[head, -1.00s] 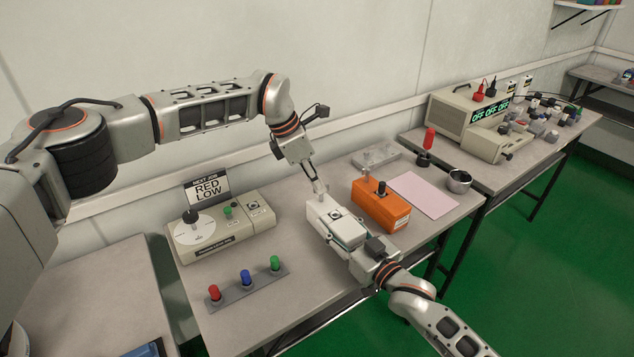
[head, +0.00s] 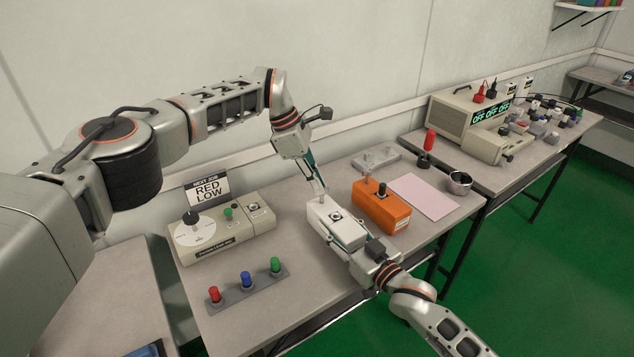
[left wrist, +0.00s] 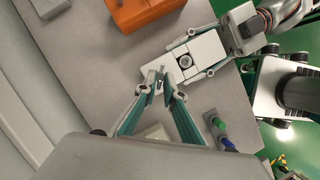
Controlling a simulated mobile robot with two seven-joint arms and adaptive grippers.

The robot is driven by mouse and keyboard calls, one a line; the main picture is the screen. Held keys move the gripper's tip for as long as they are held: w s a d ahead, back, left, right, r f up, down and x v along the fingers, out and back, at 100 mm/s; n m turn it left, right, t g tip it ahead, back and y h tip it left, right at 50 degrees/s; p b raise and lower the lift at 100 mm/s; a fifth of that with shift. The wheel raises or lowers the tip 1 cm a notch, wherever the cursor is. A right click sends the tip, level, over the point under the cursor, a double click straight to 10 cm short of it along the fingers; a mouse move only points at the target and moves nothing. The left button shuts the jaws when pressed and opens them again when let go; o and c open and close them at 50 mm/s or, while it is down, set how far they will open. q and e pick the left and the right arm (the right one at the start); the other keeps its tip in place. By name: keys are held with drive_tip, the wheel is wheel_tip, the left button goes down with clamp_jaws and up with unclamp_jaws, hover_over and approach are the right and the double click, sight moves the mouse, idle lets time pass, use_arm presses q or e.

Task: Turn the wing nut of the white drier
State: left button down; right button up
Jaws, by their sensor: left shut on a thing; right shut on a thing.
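The white drier (head: 325,217) is a small white box with a round dark-centred fitting on top, lying over the middle of the table. It also shows in the left wrist view (left wrist: 206,47). My right gripper (head: 345,233) is shut around the box, with a finger along each long side. My left gripper (head: 322,194) comes down from above at the drier's far end. In the left wrist view its fingertips (left wrist: 168,87) are close together on a small grey piece at that end, seemingly the wing nut (left wrist: 162,73). The fingertips mostly hide it.
An orange box (head: 383,208) with a black knob stands just right of the drier. A beige dial unit (head: 222,236) and a sign reading "RED LOW" (head: 207,188) are left. A strip with red, blue and green knobs (head: 247,288) lies in front. A pink sheet (head: 424,196) lies right.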

use_arm(q)
drive_tip(key=c, duration=2.1)
unclamp_jaws()
drive_tip(key=v, duration=1.2)
drive_tip(key=shift+a, duration=0.1)
